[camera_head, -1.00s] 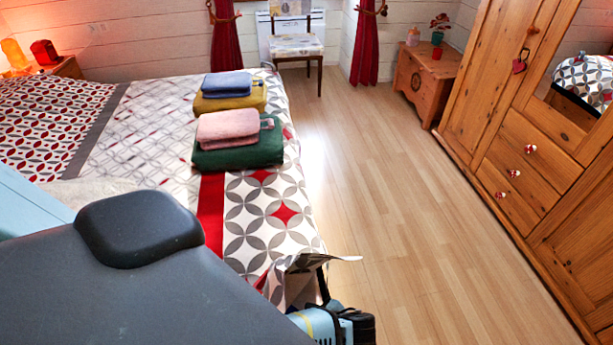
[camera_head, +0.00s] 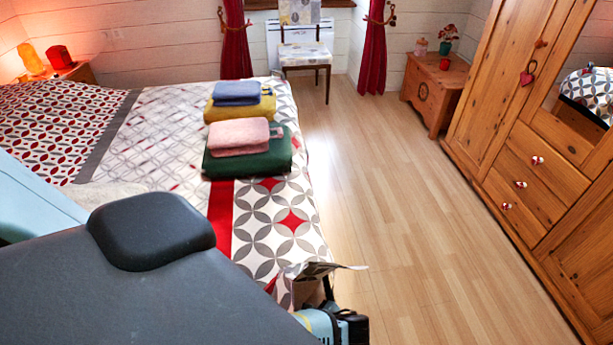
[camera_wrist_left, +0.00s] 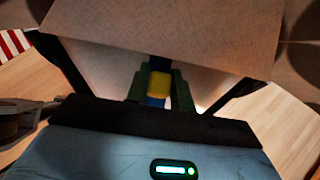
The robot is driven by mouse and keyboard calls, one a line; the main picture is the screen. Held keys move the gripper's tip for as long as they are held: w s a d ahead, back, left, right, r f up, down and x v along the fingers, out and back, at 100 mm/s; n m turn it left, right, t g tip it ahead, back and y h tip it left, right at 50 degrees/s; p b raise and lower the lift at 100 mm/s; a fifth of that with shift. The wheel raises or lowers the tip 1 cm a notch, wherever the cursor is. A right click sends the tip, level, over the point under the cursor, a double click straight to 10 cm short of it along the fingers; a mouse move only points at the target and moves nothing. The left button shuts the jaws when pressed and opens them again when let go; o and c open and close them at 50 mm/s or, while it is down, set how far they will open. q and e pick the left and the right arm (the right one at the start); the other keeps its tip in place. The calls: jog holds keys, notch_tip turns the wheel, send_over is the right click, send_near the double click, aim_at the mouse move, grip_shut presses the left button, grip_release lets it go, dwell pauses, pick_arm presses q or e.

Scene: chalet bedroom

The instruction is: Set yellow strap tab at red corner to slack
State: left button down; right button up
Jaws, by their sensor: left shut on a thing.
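My left gripper (camera_wrist_left: 158,92) is shut on the yellow strap tab (camera_wrist_left: 158,91) in the left wrist view. A pale fabric-like surface (camera_wrist_left: 170,25) hangs over and behind the tab. In the head view, the light-blue and black wrist of this arm shows at the bottom beside the bed's near corner; its fingertips and the tab are hidden there. I cannot pick out a red corner marker. My right gripper is not in view.
The bed's patterned cover (camera_head: 265,240) has a raised flap (camera_head: 300,280) at its near corner. Folded green (camera_head: 245,160) and pink (camera_head: 239,137) cloths lie on it, others behind. A wooden wardrobe (camera_head: 500,80) stands right. The floor (camera_head: 400,210) between is clear.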

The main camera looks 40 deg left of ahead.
pick_arm(q)
jog(key=c, duration=1.2)
grip_release()
jog(key=shift+d, duration=0.1)
